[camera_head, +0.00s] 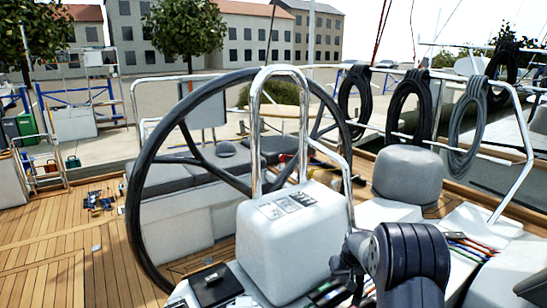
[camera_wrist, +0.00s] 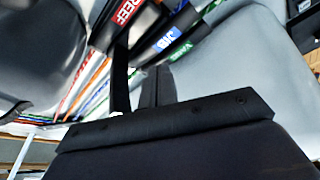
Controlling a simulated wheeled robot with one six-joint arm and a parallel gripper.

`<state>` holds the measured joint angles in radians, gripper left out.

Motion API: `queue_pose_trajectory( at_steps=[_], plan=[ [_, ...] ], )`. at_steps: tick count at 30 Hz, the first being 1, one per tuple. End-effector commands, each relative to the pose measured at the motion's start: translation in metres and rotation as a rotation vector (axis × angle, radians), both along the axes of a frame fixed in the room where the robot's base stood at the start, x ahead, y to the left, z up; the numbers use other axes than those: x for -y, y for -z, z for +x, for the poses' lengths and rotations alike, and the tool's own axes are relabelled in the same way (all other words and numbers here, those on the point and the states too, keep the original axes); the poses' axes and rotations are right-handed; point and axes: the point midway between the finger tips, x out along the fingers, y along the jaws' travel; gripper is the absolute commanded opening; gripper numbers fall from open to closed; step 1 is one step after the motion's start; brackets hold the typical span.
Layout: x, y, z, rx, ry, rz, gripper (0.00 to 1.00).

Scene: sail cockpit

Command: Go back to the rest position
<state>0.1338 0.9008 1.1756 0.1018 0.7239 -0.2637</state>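In the wrist view my gripper (camera_wrist: 157,72) shows as two dark fingers side by side, with no clear gap between them and nothing seen held. Dark clutch handles lie just beyond the fingertips: one with a red REEF label (camera_wrist: 127,12), one with a blue JIB label (camera_wrist: 165,42) and one with a green label (camera_wrist: 176,54). I cannot tell whether the fingers touch them. In the head view my dark arm is at the lower right, in front of the handles and coloured ropes (camera_head: 465,246); the fingertips cannot be made out there.
A large steering wheel (camera_head: 142,178) and a white pedestal (camera_head: 290,245) with a steel rail stand left of my arm. A grey covered winch (camera_head: 408,175) is behind it. Coiled ropes (camera_head: 407,105) hang on the rail. Teak deck (camera_head: 60,240) is mostly open at left.

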Motion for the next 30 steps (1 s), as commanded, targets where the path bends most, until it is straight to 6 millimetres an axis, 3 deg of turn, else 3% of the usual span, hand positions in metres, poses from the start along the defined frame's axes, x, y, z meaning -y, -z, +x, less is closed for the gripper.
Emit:
queue_pose_trajectory(
  at_steps=[3, 13, 15, 22, 24, 28, 30],
  plan=[
    [-0.013, 0.001, -0.008, 0.001, -0.003, 0.0, 0.0],
    [-0.017, -0.069, -0.011, 0.001, 0.0, 0.0, 0.0],
    [-0.017, -0.037, -0.013, -0.005, 0.001, 0.001, 0.0],
    [-0.017, 0.009, -0.012, -0.002, 0.0, 0.001, 0.0],
    [-0.003, -0.002, -0.003, 0.0, 0.004, 0.0, 0.0],
    [0.018, -0.002, 0.011, -0.001, 0.004, 0.001, 0.0],
    [0.004, 0.008, 0.004, -0.003, -0.004, 0.002, 0.0]
  ],
)
